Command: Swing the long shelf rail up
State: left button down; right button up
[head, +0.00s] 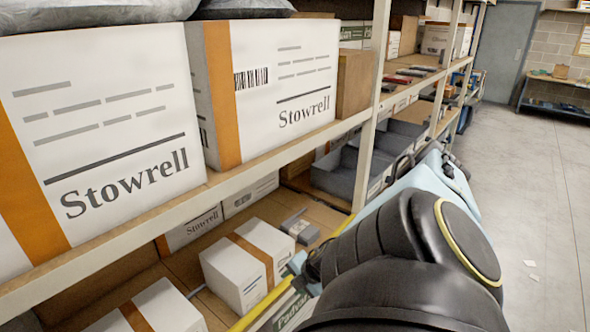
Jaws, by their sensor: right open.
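The long shelf rail (262,304) looks to be the thin yellow bar low along the front of the lower shelf. It runs from the bottom edge of the head view up and to the right. My right gripper (299,273) is at the rail, and its wrist hides the rail's middle stretch. A short yellow piece shows again beyond the wrist. The right gripper is open; I cannot tell whether its fingers are around the rail or only beside it. My left gripper is not in view.
White Stowrell cartons (105,125) fill the upper shelf (250,165) above the gripper. A white box with an orange band (232,278) stands close behind the rail. A rack upright (371,115) and grey bins (340,175) are farther along. The floor (530,200) at right is mostly clear.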

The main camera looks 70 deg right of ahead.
jog(key=shift+s+a+r, duration=0.1)
jog(key=shift+s+r, duration=0.1)
jog(key=shift+r, duration=0.15)
dwell(0.6)
